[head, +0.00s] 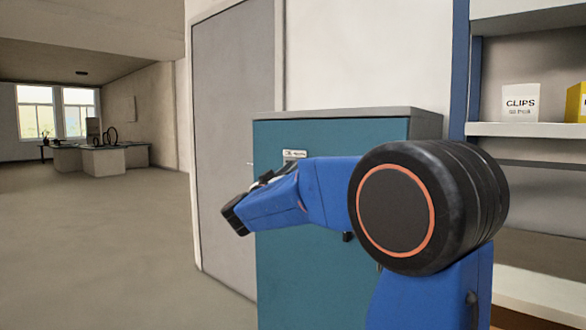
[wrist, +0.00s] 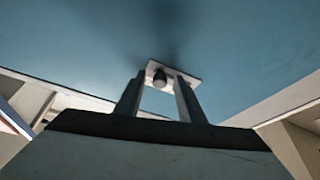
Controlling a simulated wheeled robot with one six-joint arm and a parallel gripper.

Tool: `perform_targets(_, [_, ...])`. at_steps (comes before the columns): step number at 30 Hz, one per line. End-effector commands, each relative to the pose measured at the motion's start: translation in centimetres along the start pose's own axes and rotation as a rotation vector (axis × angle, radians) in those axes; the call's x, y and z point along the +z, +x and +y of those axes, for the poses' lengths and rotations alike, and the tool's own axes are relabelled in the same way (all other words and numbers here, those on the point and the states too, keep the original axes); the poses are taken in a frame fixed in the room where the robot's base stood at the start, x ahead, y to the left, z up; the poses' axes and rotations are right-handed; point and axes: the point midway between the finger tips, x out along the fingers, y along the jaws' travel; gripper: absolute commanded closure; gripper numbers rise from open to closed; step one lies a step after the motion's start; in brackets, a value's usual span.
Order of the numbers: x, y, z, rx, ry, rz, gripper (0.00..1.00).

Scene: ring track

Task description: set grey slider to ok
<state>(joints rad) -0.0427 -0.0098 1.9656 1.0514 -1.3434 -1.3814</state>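The teal cabinet (head: 330,130) carries a small light label plate (head: 294,154) near its upper left front; its print is too small to read. In the wrist view a pale plate (wrist: 187,71) sits on the teal surface, with a small grey knob (wrist: 160,77) on it, which looks like the grey slider. My gripper (wrist: 160,84) is open, its two fingers apart, one to each side of the knob in the picture. I cannot tell whether they touch it. In the head view my arm hides part of the cabinet front, and the slider cannot be made out.
A shelf (head: 540,131) with a white CLIPS box (head: 520,102) and a yellow box (head: 576,102) stands at the right. A grey door (head: 232,120) is left of the cabinet. Open floor (head: 90,240) lies at the left, with desks (head: 103,160) far back.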

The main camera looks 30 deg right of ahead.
Motion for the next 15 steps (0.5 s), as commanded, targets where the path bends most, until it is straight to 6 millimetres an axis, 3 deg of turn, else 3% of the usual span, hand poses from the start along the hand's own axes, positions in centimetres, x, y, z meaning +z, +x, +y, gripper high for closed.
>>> perform_targets(2, [0.0,-0.01,0.0,0.0,0.0,0.0,0.64])
perform_targets(7, [0.0,-0.02,0.01,0.0,0.0,0.0,1.0])
perform_targets(15, [-0.14,0.05,-0.51,0.0,0.0,0.0,1.0])
